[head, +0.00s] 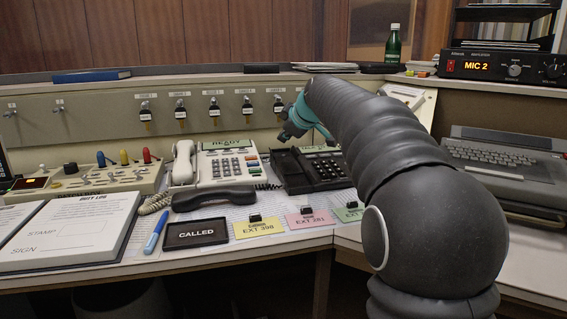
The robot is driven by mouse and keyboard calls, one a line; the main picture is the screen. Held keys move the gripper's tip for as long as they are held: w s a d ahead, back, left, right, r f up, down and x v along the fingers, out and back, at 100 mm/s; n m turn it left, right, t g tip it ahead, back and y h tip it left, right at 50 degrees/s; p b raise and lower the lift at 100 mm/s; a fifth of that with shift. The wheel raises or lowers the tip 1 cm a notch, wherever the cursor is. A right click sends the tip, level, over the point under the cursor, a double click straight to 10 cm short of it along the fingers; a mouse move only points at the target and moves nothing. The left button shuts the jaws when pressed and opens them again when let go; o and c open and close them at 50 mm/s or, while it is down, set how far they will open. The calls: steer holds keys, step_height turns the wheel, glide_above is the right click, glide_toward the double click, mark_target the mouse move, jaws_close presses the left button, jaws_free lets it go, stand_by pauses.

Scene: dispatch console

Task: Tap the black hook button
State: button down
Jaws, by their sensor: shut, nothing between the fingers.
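The black desk phone (318,174) stands on the desk right of centre, with a dark keypad on its right part. Its left part is a bare cradle with no handset on it. The hook button is too small and dark to make out there. A black handset (213,198) lies on the desk in front of the cream phone (222,165), whose display reads READY. My gripper (286,136), teal and dark, is shut and empty. It hangs near the back left of the black phone in the picture; I cannot tell whether it touches it.
Cards marked EXT 390 (260,230), EXT 281 (310,219) and a green card (347,214) lie in front. A CALLED plate (195,234), blue pen (155,230) and duty log (75,230) lie left. A typewriter (500,165) stands right. Keys hang on the panel behind.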

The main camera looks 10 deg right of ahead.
mark_target(281, 155)
steer(key=shift+w+f+b, duration=0.2)
steer(key=shift+f+b, duration=0.4)
steer(key=shift+f, duration=0.55)
stand_by(0.5)
steer(key=shift+f+b, duration=0.45)
steer(key=shift+b, duration=0.05)
steer(key=shift+w+f+b, duration=0.15)
steer(key=shift+f+b, duration=0.5)
steer(key=shift+f, duration=0.3)
stand_by(1.2)
steer(key=shift+r, duration=0.1)
steer(key=shift+d+r+p, duration=0.1)
steer(key=shift+r+p, duration=0.5)
steer(key=shift+r, duration=0.6)
steer(key=shift+s+r+p, duration=0.25)
steer(key=shift+r+p, duration=0.6)
steer(key=shift+r, duration=0.35)
steer(key=shift+s+r+p, duration=0.25)
steer(key=shift+r+p, duration=0.55)
steer(key=shift+r, duration=0.4)
